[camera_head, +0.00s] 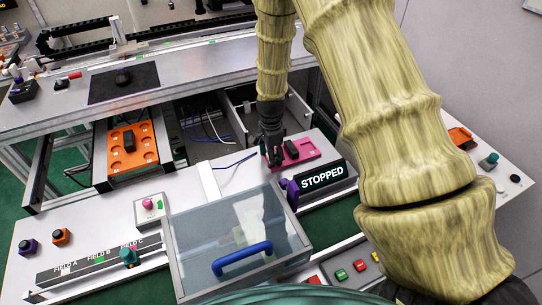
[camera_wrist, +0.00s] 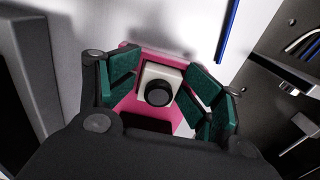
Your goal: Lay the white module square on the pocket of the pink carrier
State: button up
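The pink carrier (camera_head: 304,148) lies on the light bench top right of centre in the head view. In the wrist view the carrier (camera_wrist: 130,57) shows behind and around the white module (camera_wrist: 148,76). The module is a small white block with a round black lens facing the camera. My gripper (camera_wrist: 160,92) is open, with green-padded fingers on both sides of the module. Pink shows between the left finger and the module; the right finger is close to it. I cannot tell whether the module touches the pocket. In the head view my gripper (camera_head: 273,152) hides the module.
A STOPPED sign (camera_head: 322,178) stands just in front of the carrier. A clear-lidded box (camera_head: 235,240) with a blue handle is nearer. An orange tray (camera_head: 118,160) is at left. A blue cable (camera_head: 236,160) lies left of the carrier.

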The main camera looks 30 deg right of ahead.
notch_tip(320, 180, up, 12)
dwell(0.6)
jog(key=shift+r, duration=0.1)
